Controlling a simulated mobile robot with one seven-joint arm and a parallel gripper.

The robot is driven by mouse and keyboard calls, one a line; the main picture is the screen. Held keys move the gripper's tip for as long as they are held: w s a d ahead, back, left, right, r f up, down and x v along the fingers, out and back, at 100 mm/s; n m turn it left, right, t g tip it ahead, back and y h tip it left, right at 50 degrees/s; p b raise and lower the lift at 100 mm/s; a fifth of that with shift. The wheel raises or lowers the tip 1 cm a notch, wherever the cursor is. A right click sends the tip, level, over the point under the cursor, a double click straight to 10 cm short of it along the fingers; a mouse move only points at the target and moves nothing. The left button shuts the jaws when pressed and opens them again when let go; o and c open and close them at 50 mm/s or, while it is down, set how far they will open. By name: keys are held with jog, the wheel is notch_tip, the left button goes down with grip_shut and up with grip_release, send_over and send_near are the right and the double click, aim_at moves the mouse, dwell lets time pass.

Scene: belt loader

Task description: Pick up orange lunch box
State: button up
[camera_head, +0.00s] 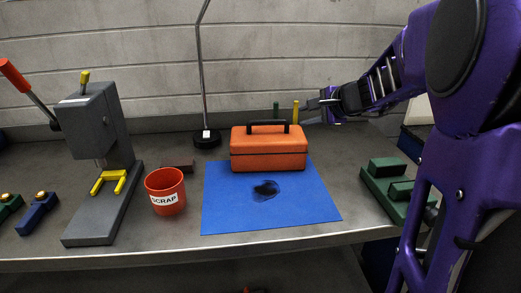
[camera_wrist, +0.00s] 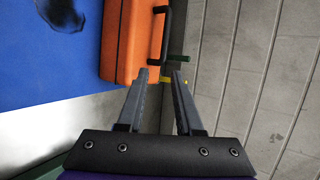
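The orange lunch box (camera_head: 268,155) stands upright at the back edge of a blue mat (camera_head: 235,212), with its black handle (camera_head: 268,125) raised on top. In the wrist view the lunch box (camera_wrist: 128,45) shows at the top, left of centre, with its handle (camera_wrist: 167,28) to its right. My gripper (camera_head: 308,108) is to the right of the lunch box, at about handle height. In the wrist view my gripper (camera_wrist: 162,75) has its two fingers apart with nothing held between them. The lunch box lies ahead of the fingertips and is not touched.
A green and a yellow post (camera_head: 295,112) stand behind the lunch box. A red scrap bucket (camera_head: 166,192) and a grey press (camera_head: 98,150) are at left. A lamp stand (camera_head: 206,138) is behind left, and a green fixture (camera_head: 388,182) at right. The mat's front is clear except a dark stain.

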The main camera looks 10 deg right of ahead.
send_near(274, 121)
jog(key=x, duration=0.4)
jog(key=shift+w+f, duration=0.1)
jog(key=shift+f, duration=0.35)
jog(key=shift+r+x, duration=0.1)
jog(key=shift+x, duration=1.45)
jog(key=shift+r+x, duration=0.15)
jog(key=shift+x, duration=1.45)
jog(key=shift+w+a, duration=0.1)
jog(key=shift+a, duration=0.05)
grip_shut()
jog(key=shift+r, duration=0.1)
